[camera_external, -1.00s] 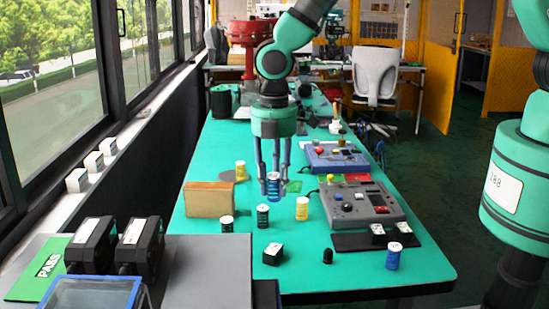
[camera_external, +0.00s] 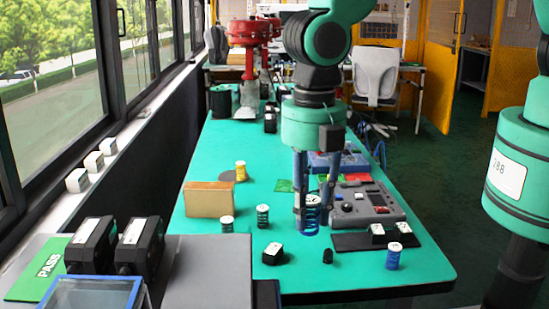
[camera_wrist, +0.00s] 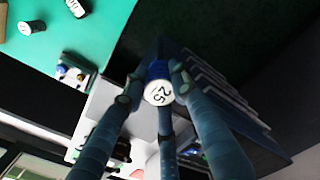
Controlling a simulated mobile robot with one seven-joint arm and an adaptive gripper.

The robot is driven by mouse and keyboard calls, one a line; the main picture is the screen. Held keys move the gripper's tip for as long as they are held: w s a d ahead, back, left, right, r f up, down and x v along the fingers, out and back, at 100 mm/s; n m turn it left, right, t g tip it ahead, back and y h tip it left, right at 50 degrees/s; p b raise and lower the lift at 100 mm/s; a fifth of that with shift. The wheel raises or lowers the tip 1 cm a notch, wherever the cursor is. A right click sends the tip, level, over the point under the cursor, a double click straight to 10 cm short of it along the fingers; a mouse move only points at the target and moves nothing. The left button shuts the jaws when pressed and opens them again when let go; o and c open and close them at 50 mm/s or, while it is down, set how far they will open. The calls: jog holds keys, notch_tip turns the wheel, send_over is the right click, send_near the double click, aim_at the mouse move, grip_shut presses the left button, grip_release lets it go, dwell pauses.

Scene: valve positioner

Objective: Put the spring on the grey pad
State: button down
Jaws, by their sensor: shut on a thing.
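My gripper (camera_external: 312,222) is shut on a blue spring (camera_external: 311,217) with a pale top, held upright over the middle of the green table. In the wrist view, the spring's white top with dark writing (camera_wrist: 158,93) shows between the fingers of my gripper (camera_wrist: 156,90). A grey-brown round flat patch (camera_external: 228,177) lies beside a yellow spring at the table's left side. A large grey surface (camera_external: 205,285) lies at the lower left. I cannot tell which of these is the grey pad.
A brown block (camera_external: 208,200) stands at the left. Two dark springs (camera_external: 263,216) (camera_external: 227,224), a yellow spring (camera_external: 240,171) and another blue spring (camera_external: 394,257) stand on the table. A grey control box (camera_external: 370,205) is at the right. Black devices (camera_external: 140,245) stand at the lower left.

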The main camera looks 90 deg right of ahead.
jog(key=shift+w, duration=0.15)
jog(key=w+a, duration=0.1)
jog(key=w, duration=0.4)
jog(key=w+a+f+p, duration=0.1)
jog(key=w+a, duration=0.1)
jog(key=w, duration=0.3)
jog(key=w+a+p, duration=0.1)
jog(key=w, duration=0.4)
jog(key=shift+a+f, duration=0.25)
jog(key=shift+a, duration=0.05)
jog(key=shift+f+p, duration=0.75)
jog(key=shift+f, duration=1)
jog(key=shift+f, duration=0.2)
jog(key=c, duration=1.4)
grip_release()
jog(key=shift+r, duration=0.25)
jog(key=shift+r+b, duration=1.05)
jog(key=shift+r, duration=4.9)
